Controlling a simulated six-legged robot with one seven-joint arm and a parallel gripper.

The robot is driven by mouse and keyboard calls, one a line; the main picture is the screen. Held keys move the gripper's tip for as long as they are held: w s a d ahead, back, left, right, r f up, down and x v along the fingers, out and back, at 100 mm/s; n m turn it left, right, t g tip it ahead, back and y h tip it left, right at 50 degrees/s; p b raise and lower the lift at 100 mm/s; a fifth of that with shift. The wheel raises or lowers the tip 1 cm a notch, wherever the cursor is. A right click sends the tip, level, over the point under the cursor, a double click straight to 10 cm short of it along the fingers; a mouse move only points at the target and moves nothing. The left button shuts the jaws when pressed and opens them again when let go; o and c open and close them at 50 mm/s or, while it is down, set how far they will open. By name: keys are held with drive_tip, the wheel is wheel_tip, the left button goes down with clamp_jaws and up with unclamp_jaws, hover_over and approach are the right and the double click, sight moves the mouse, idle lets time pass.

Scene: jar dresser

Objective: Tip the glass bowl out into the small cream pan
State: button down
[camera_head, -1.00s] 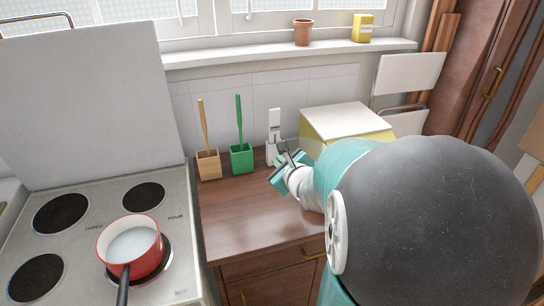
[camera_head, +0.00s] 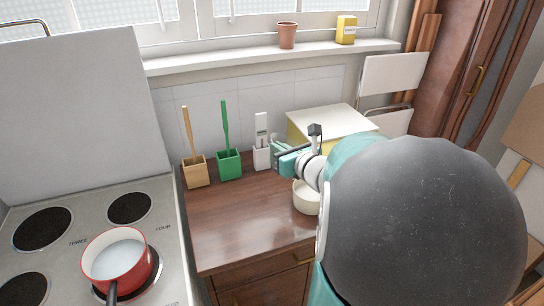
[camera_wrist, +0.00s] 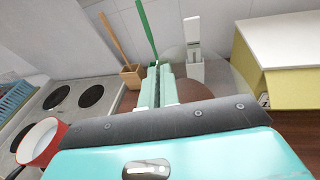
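The small cream pan (camera_head: 306,198) stands on the brown counter in the head view, partly hidden by my arm. My gripper (camera_head: 280,153) is above and behind it, near the white holder. In the wrist view my gripper's teal fingers (camera_wrist: 158,70) are nearly together, with only a narrow gap. A faint, clear, rounded outline beside the fingertips looks like the glass bowl (camera_wrist: 214,72), with its rim between the fingers. The bowl is hard to make out, and its contents and tilt cannot be told. The cream pan is not clear in the wrist view.
A red pan (camera_head: 117,258) with white contents sits on the stove (camera_head: 75,228) at left. A wooden holder (camera_head: 195,172), a green holder (camera_head: 229,164) and a white holder (camera_head: 262,157) line the wall. A yellow, white-topped box (camera_head: 325,122) stands behind my arm. The front counter is clear.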

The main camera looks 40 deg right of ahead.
drive_tip(key=s+d+r+m+t, duration=0.1)
drive_tip(key=s+d+m+t, duration=0.1)
drive_tip(key=d+m, duration=0.4)
drive_tip(key=s+d+r+m+t+h, duration=0.1)
drive_tip(key=s+d+r+m+t, duration=0.1)
drive_tip(key=s+d+m, duration=0.2)
drive_tip(key=d+m, duration=0.2)
drive_tip(key=d, duration=0.2)
drive_tip(key=shift+s+d+r+m, duration=0.25)
drive_tip(key=shift+s+m, duration=0.1)
drive_tip(key=shift+m, duration=0.05)
drive_tip(key=shift+a, duration=0.1)
idle(1.5)
drive_tip(key=w+a+n+g, duration=0.3)
drive_tip(key=a+n, duration=0.4)
drive_tip(key=n, duration=0.2)
drive_tip(key=w+a+r+n+g+h, duration=0.1)
drive_tip(key=w+a+n+g, duration=0.2)
drive_tip(key=a+n, duration=0.4)
drive_tip(key=shift+w+n, duration=0.35)
drive_tip(key=shift+n, duration=0.55)
